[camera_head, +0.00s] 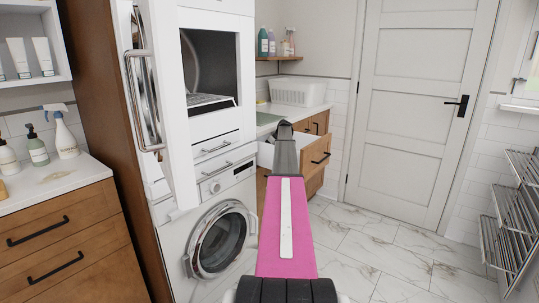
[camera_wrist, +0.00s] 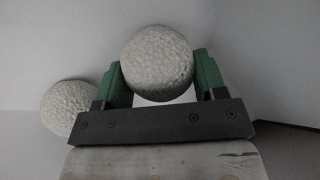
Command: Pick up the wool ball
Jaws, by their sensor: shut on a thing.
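A pale, rough-surfaced wool ball (camera_wrist: 157,62) sits between the green fingers of my gripper (camera_wrist: 158,66) in the wrist view. The fingers are shut on it, one on each side. A second, similar ball (camera_wrist: 69,108) lies to the left, outside the fingers and partly hidden by the gripper. In the head view, my pink arm reaches forward to an open drawer (camera_head: 316,158) below the far counter. The balls and fingertips cannot be made out there.
A washing machine (camera_head: 218,240) and a tall white cabinet unit (camera_head: 215,20) stand close on the left. A white basket (camera_head: 297,92) is on the far counter. A closed white door (camera_head: 415,110) is behind, a metal rack (camera_head: 505,215) at right. The marble floor (camera_head: 385,265) between is clear.

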